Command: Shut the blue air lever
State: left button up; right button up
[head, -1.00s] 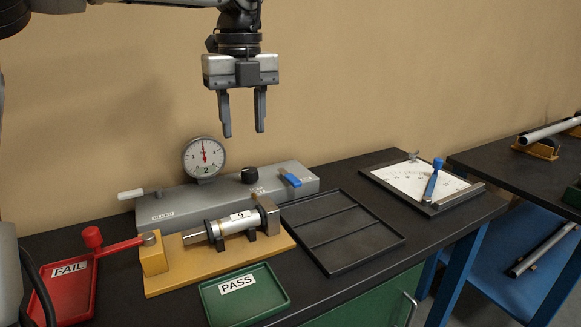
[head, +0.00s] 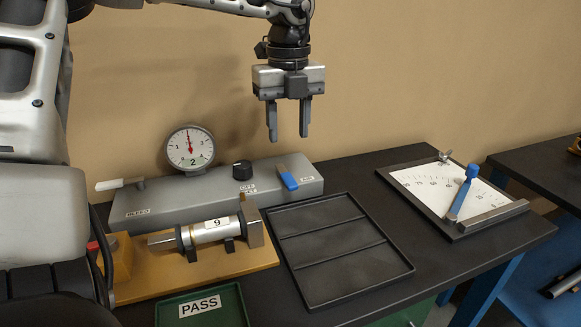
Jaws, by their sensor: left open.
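The blue air lever (head: 289,181) sits at the right end of the grey console (head: 165,203), beside a small label. Its blue grip slants towards the front right. My left gripper (head: 288,137) points down with its two fingers apart and nothing between them. It hangs above the lever in the picture, apart from it. My right gripper is not in view.
A dial gauge (head: 190,149), a black knob (head: 242,170) and a white-handled lever (head: 119,184) are on the console. In front are a fixture (head: 255,262) holding a cylinder, a green PASS tray (head: 235,307) and an empty black tray (head: 395,281).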

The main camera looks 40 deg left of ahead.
aim_at(289, 179)
pick_arm(q)
notch_tip(289, 179, down, 10)
jog(key=shift+r+p, duration=0.25)
jog(key=shift+p, duration=0.3)
jog(key=shift+w, duration=0.1)
grip_shut()
